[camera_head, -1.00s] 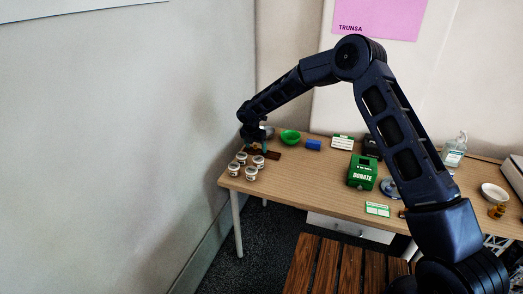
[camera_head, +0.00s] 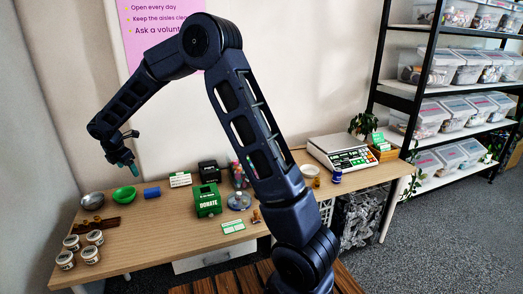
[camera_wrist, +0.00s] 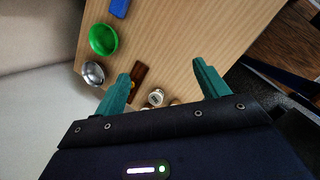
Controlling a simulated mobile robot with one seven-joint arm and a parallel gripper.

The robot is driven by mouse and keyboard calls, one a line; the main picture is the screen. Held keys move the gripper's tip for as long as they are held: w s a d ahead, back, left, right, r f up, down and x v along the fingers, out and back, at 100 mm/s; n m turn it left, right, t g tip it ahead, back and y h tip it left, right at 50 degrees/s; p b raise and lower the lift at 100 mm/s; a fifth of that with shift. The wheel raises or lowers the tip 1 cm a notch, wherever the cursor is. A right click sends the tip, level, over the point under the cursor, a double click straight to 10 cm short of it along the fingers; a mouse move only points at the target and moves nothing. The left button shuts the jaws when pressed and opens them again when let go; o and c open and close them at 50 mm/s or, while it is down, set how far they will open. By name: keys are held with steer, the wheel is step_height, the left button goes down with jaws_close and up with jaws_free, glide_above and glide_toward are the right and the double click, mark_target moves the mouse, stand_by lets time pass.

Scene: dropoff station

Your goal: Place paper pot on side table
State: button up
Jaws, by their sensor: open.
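My gripper (camera_head: 126,166) is open and empty, raised above the left part of the wooden table (camera_head: 160,232). One pot (camera_wrist: 156,97) shows near the fingers in the wrist view. I cannot tell which thing is the paper pot. A dark slatted wood surface (camera_head: 205,287), perhaps the side table, shows at the bottom edge, mostly cut off.
A metal bowl (camera_head: 92,201), green bowl (camera_head: 124,195), brown board (camera_head: 98,225) and blue block (camera_head: 152,192) lie at the left. A green donation box (camera_head: 207,201), green-and-white card (camera_head: 233,226) and scale (camera_head: 342,152) stand further right. Shelves (camera_head: 440,85) stand at right.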

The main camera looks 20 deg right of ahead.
steer(key=s+d+r+m, duration=0.3)
steer(key=d+r+m, duration=0.15)
steer(key=d, duration=0.45)
steer(key=s+d+r+m, duration=0.4)
steer(key=d+r, duration=0.2)
steer(key=d, duration=0.4)
steer(key=s+d+r+m, duration=0.3)
steer(key=d+r+m, duration=0.15)
steer(key=d, duration=0.45)
steer(key=s+d+m, duration=0.6)
steer(key=s+d, duration=0.3)
steer(key=s, duration=0.2)
steer(key=s+d+m+t+y, duration=0.1)
steer(key=s+d+m, duration=0.6)
steer(key=s, duration=0.5)
steer(key=shift+s+d, duration=0.3)
steer(key=shift+d, duration=0.6)
